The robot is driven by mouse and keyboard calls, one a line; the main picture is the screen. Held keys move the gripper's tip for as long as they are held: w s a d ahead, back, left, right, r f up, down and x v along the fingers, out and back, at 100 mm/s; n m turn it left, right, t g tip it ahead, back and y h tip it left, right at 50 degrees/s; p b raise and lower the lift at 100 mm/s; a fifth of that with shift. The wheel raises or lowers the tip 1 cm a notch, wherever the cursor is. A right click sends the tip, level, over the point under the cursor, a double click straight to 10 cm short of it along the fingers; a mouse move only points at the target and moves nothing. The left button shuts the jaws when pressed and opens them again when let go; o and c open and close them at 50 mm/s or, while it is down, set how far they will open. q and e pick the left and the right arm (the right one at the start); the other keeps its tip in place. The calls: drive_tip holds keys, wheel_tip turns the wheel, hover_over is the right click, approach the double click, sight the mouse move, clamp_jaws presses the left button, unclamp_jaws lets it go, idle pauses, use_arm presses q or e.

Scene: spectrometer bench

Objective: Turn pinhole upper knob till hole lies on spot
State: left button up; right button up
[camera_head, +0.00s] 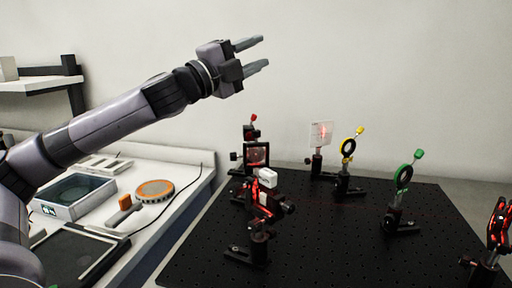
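A dark square-framed mount (257,155) with a red knob (253,117) on top stands at the back left of the black breadboard (330,238). It may be the pinhole; a hole cannot be made out. A pale translucent card (320,133) behind it to the right carries a red spot. A yellow ring mount (348,147) and a green ring mount (403,177), each with a knob on a slanted stem, stand farther right. My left gripper (259,54) is raised well above the mounts, open and empty, fingers pointing right. My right gripper is out of view.
A post mount with a white block (267,178) and red glow stands in front of the square mount. Another red-lit mount (497,232) is at the right edge. A white bench (172,213) at left holds an orange-rimmed disc (155,191) and a boxed device (73,195).

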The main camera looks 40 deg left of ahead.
sight(256, 132)
use_arm(q)
drive_tip(key=s+a+f+n+g+h+b, duration=0.1)
drive_tip(key=s+f+n+g+h+b, duration=0.35)
drive_tip(key=f+n+b, duration=0.2)
drive_tip(key=s+a+f+n+g+h+b, duration=0.1)
drive_tip(key=s+f+n+g+h+b, duration=0.3)
drive_tip(key=f, duration=0.4)
drive_tip(key=shift+n+h, duration=0.35)
drive_tip(key=shift+h, duration=0.2)
drive_tip(key=p+x, duration=0.3)
drive_tip(key=x, duration=0.3)
drive_tip(key=shift+w+a, duration=0.1)
drive_tip(key=shift+w, duration=0.1)
drive_tip(key=shift+p+x, duration=0.9)
drive_tip(key=shift+f, duration=0.2)
clamp_jaws()
